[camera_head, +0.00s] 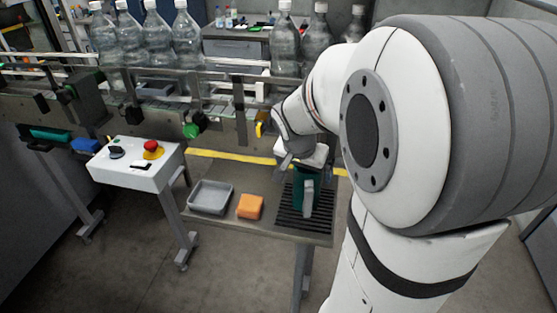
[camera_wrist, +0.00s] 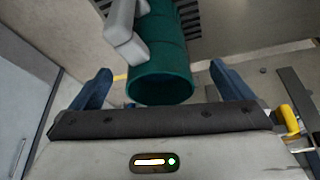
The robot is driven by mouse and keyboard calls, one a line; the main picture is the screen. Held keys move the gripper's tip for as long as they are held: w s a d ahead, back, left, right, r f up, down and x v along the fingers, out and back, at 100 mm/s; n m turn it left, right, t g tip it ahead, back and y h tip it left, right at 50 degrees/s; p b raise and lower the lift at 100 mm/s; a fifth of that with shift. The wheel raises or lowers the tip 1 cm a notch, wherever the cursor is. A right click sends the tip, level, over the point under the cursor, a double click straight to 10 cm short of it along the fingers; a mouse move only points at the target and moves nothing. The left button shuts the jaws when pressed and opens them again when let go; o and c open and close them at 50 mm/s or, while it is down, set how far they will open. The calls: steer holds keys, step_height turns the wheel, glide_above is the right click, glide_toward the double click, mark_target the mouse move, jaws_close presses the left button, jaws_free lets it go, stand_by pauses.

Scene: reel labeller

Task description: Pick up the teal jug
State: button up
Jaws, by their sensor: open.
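The teal jug (camera_head: 301,192) stands upright on a dark slatted mat on the small table in the head view, with its grey handle (camera_head: 308,196) facing the camera. My gripper (camera_head: 291,158) is above and beside its top, and my arm hides part of it. In the wrist view the jug (camera_wrist: 160,70) shows between and beyond the two blue fingers of my gripper (camera_wrist: 155,85), its grey handle on the left. The fingers are wide apart, and nothing is between them that I can see touching.
On the small table (camera_head: 262,226) are a grey tray (camera_head: 210,184) and an orange sponge (camera_head: 249,207), left of the slatted mat (camera_head: 290,218). A control box (camera_head: 136,172) with a red button stands further left. A conveyor (camera_head: 60,106) with several large bottles runs behind.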

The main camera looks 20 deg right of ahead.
steer(key=x, duration=0.4)
steer(key=shift+d+f+p, duration=0.1)
steer(key=shift+f+p, duration=0.05)
steer(key=shift+p, duration=0.15)
steer(key=shift+c, duration=0.6)
steer(key=c, duration=1.4)
